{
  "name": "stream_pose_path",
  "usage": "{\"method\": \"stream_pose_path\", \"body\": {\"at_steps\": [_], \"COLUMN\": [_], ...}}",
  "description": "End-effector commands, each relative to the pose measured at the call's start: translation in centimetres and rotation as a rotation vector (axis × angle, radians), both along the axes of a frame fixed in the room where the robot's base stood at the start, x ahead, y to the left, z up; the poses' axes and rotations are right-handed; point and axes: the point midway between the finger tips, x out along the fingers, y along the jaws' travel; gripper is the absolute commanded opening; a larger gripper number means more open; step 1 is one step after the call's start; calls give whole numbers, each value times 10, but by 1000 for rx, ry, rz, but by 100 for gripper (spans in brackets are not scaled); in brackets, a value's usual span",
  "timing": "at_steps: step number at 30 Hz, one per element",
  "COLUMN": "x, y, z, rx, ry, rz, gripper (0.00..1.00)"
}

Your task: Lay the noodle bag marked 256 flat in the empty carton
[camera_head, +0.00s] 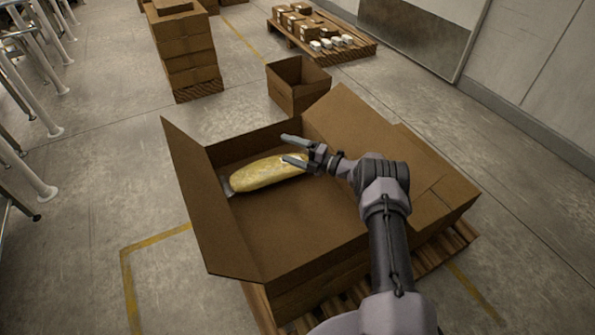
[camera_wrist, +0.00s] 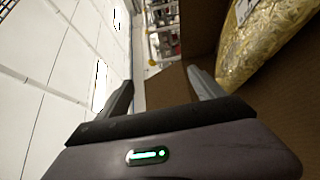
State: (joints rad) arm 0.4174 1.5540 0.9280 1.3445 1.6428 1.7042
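The noodle bag (camera_head: 262,175), yellow with a pale end, lies lengthwise on the floor of the large open carton (camera_head: 290,235), near its back wall. No number can be read on it. In the wrist view the bag (camera_wrist: 262,42) shows at the upper right, outside my fingers. My gripper (camera_head: 284,148) is over the carton at the bag's right end, with its fingers spread and nothing between them. In the wrist view both fingers of my gripper (camera_wrist: 160,75) stand apart. Whether a finger touches the bag cannot be told. No other item shows inside the carton.
The carton's flaps stand open, and it sits on a wooden pallet (camera_head: 440,258). A smaller open box (camera_head: 297,90) stands behind it. A stack of boxes (camera_head: 186,50) and a pallet with small boxes (camera_head: 350,50) are farther back.

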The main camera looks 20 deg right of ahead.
Motion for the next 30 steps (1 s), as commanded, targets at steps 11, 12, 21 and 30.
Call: {"method": "stream_pose_path", "body": {"at_steps": [11, 12, 21, 30], "x": [-115, -124, -157, -158], "y": [8, 8, 11, 11], "z": [14, 15, 13, 13], "rx": [5, 5, 1, 1], "ry": [9, 8, 4, 4], "rz": [-3, -2, -1, 0], "gripper": [78, 78, 78, 78]}}
